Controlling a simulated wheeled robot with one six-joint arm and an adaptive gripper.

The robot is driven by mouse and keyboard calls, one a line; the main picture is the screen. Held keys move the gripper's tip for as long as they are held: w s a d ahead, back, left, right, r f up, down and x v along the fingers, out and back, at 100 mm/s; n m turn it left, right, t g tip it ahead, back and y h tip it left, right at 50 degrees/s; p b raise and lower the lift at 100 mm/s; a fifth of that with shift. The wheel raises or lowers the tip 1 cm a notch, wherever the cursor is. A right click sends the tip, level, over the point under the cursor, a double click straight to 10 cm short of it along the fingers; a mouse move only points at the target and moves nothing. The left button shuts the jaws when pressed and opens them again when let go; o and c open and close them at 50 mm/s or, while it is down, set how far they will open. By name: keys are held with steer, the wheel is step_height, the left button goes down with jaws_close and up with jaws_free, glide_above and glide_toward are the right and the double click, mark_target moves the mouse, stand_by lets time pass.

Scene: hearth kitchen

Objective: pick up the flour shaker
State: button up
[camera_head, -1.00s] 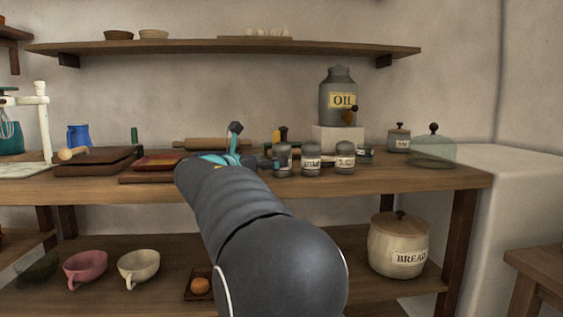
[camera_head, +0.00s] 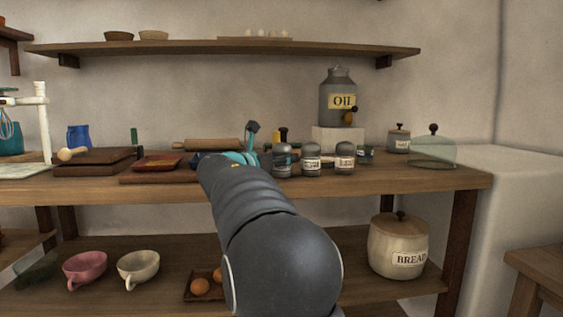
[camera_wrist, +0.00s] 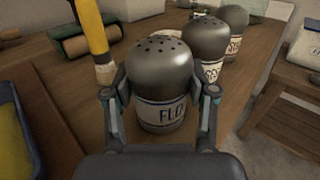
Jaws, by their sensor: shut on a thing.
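The flour shaker (camera_wrist: 160,72) is a grey jar with a domed, holed top and a pale label reading "FLO". It stands upright in the middle of the wrist view, and it also shows in the head view (camera_head: 282,160) at the left of a row of similar shakers. My gripper (camera_wrist: 161,104) is shut on it, with one finger against each side. The shaker appears to rest on the wooden counter (camera_head: 400,178). In the head view my arm hides most of the gripper.
Two similar shakers (camera_head: 312,158) (camera_head: 345,158) stand just to the right. A rolling pin (camera_head: 207,145) and boards (camera_head: 97,162) lie to the left. A yellow-handled tool (camera_wrist: 90,30) stands close beside my gripper.

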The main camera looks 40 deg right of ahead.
steer(key=shift+r, duration=0.15)
step_height(320, 180, up, 9)
steer(key=p, duration=0.3)
steer(key=shift+w+a+r+m+p, duration=0.2)
steer(key=shift+r+m+p, duration=0.25)
steer(key=shift+r, duration=0.2)
steer(key=w+a+m+t+y+b, duration=0.1)
steer(key=w+a+m+t+b, duration=0.2)
steer(key=w+a+m, duration=0.2)
steer(key=w+a+f+m+t+y+b, duration=0.1)
steer(key=w+a+m+t+b, duration=0.2)
steer(key=w+m, duration=0.8)
steer(key=a+m, duration=0.2)
steer(key=m, duration=0.2)
steer(key=shift+w+a+t+y, duration=0.2)
steer(key=shift+a+t+y, duration=0.1)
